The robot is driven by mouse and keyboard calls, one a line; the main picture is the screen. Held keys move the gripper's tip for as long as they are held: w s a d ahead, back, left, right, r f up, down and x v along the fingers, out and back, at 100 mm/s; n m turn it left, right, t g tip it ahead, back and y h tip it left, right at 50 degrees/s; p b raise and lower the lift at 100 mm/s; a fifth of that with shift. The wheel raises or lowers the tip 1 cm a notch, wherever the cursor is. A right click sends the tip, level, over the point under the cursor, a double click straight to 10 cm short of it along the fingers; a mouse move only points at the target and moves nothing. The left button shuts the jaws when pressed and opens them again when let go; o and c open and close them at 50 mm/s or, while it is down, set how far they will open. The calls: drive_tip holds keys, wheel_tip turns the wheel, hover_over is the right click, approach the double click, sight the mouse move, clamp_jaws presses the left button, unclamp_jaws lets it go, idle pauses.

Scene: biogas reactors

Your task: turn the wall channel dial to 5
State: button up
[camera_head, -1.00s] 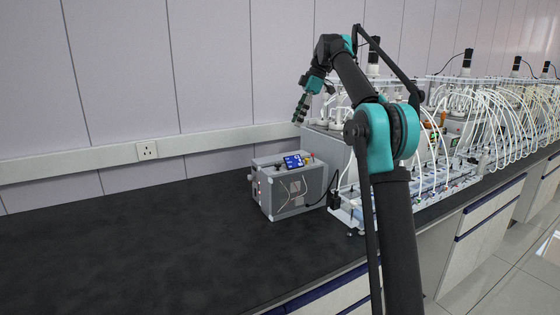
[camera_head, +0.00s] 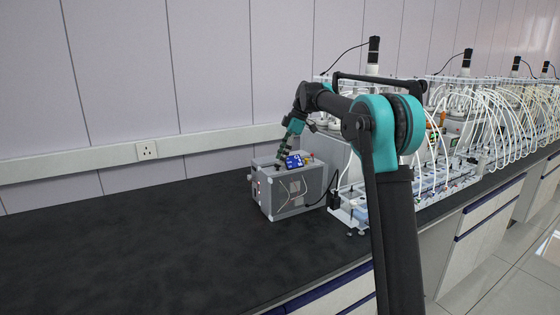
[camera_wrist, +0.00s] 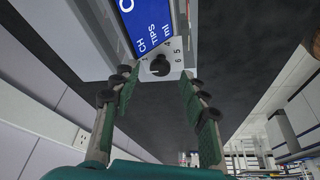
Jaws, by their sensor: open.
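The channel dial (camera_wrist: 159,66) is a small black round knob on a pale plate, with the numerals 4, 5 and 6 on its right. I cannot tell which number it points to. A blue label reading CH, TIPS and ml (camera_wrist: 148,22) lies just above it in the wrist view. My gripper (camera_wrist: 157,76) is open, with one finger on each side of the dial in this view. I cannot tell whether they touch it. In the head view my gripper (camera_head: 282,158) is at the top of the grey box (camera_head: 303,190), beside its blue display (camera_head: 292,161). The dial is not distinct there.
The grey box stands on a black bench (camera_head: 150,245) near the wall. A reactor rack with white tubes (camera_head: 445,165) stands to its right. A wall socket (camera_head: 147,150) is on the trunking at left. The bench left of the box is clear.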

drive_tip(key=shift+x, duration=0.9)
clamp_jaws()
